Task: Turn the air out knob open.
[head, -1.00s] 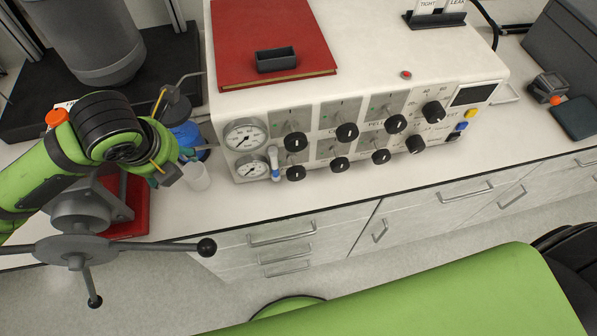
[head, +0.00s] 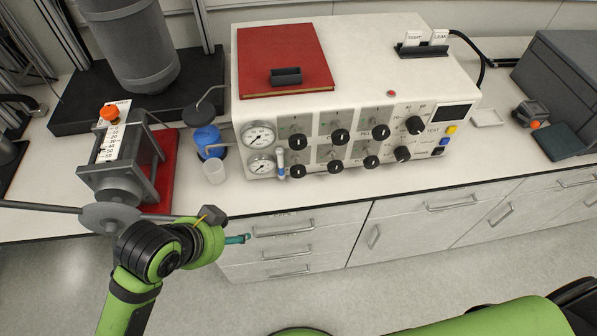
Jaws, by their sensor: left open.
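The white control box (head: 350,80) stands on the counter with black knobs in two rows on its front. I cannot read which one is the air out knob. The upper row has a left knob (head: 298,142), and below it is a lower left knob (head: 297,171). Two round gauges (head: 258,135) sit left of them, with a small blue-and-white lever (head: 281,163) beside the lower gauge. My left gripper (head: 228,228) is open and seems empty, in front of the counter edge, below and left of the knobs, touching none. Its fingers are partly hidden. My right gripper is out of view.
Counter in front of the knobs is clear.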

